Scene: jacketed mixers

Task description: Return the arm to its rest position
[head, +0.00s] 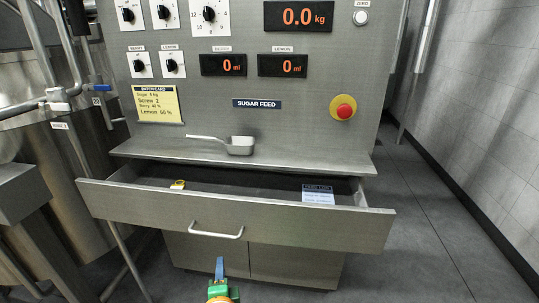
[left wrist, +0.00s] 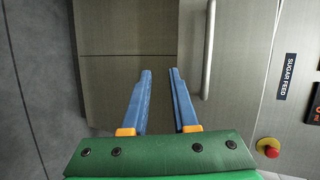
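My left gripper (head: 219,272) shows at the bottom centre of the head view, below and in front of the drawer handle (head: 216,234). In the left wrist view its two blue fingers (left wrist: 160,72) are apart with nothing between them. The drawer handle also shows in the left wrist view (left wrist: 209,50), right of the fingers and clear of them. My right gripper is in neither view.
The steel drawer (head: 150,206) is pulled out, with a small yellow item (head: 178,185) and a blue-and-white card (head: 318,195) in it. A metal scoop (head: 240,146) lies on the ledge above. Open floor (head: 430,230) lies at the right; pipes and a tank stand at the left.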

